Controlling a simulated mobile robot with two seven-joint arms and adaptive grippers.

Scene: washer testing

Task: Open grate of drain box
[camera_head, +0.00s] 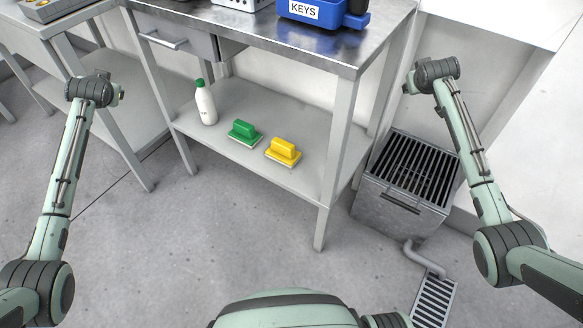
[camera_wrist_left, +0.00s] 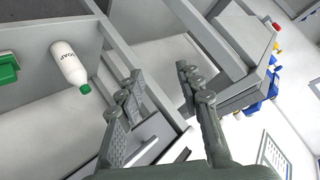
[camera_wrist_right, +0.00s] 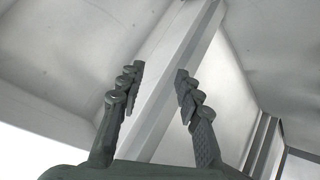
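The drain box (camera_head: 398,207) is a grey metal box on the floor at the right, beside the steel table. Its dark slatted grate (camera_head: 415,166) lies flat across the top, and a dark handle (camera_head: 388,197) shows on the front. My right gripper (camera_head: 408,85) is above and behind the box, apart from it; in the right wrist view its fingers (camera_wrist_right: 158,80) are open and empty before a pale post. My left gripper (camera_head: 118,94) is far off at the left; in the left wrist view its fingers (camera_wrist_left: 158,78) are open and empty.
The steel table (camera_head: 330,52) carries a blue KEYS box (camera_head: 322,12). Its lower shelf (camera_head: 215,150) holds a white soap bottle (camera_head: 206,104), a green brush (camera_head: 244,132) and a yellow brush (camera_head: 283,151). A pipe (camera_head: 425,260) runs from the box to a floor drain (camera_head: 433,300). Open floor lies in front.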

